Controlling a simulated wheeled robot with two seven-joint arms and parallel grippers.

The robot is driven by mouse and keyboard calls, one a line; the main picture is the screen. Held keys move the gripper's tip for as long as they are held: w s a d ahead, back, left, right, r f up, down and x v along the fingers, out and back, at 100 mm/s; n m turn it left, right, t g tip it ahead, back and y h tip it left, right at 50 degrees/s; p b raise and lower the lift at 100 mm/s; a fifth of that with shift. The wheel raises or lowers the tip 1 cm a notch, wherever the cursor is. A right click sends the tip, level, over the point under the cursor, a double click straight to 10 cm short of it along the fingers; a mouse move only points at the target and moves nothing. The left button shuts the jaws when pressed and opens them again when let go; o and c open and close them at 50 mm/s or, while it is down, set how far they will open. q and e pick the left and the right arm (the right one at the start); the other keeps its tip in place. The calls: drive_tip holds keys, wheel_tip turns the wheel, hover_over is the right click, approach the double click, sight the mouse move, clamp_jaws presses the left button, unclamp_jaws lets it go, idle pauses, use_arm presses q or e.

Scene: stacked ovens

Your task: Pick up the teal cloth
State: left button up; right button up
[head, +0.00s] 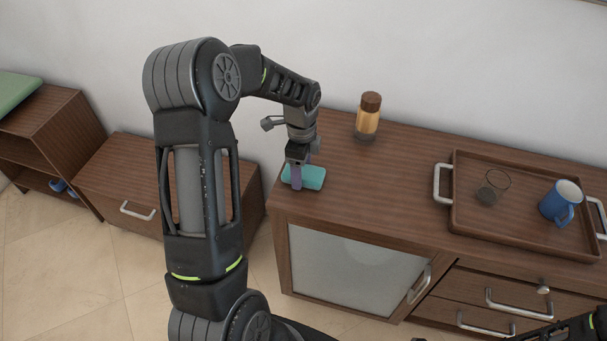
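The teal cloth (313,178) lies as a small, flat folded block near the left end of the wooden cabinet top. My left gripper (297,180) points down at it. One finger shows in front of the cloth's near side, and the other is hidden. I cannot tell whether the fingers are apart or closed on the cloth. Only a dark part of my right arm shows at the bottom right corner, and its gripper is out of the picture.
A wooden-lidded jar (368,117) stands behind and right of the cloth. A brown tray (520,228) with a glass (494,186) and a blue mug (561,203) is on the right. The cabinet top (385,180) between cloth and tray is clear. A lower cabinet (130,170) stands left.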

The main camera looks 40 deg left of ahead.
sight(306, 172)
use_arm(q)
drive_tip(key=c, duration=1)
drive_tip(key=shift+r, duration=0.1)
wheel_tip(306, 172, up, 10)
drive_tip(key=shift+f+b, duration=0.1)
drive_tip(key=shift+b, duration=0.6)
drive_tip(key=o, duration=0.7)
drive_tip(key=c, duration=0.6)
drive_tip(key=shift+o, duration=0.2)
drive_tip(key=w+d+r+n, duration=0.1)
drive_tip(key=w+d+n, duration=0.1)
drive_tip(key=d+n, duration=0.5)
drive_tip(key=w+d+r+n, duration=0.2)
drive_tip(key=d+n, duration=0.5)
drive_tip(key=d, duration=0.4)
drive_tip(key=shift+w, duration=0.15)
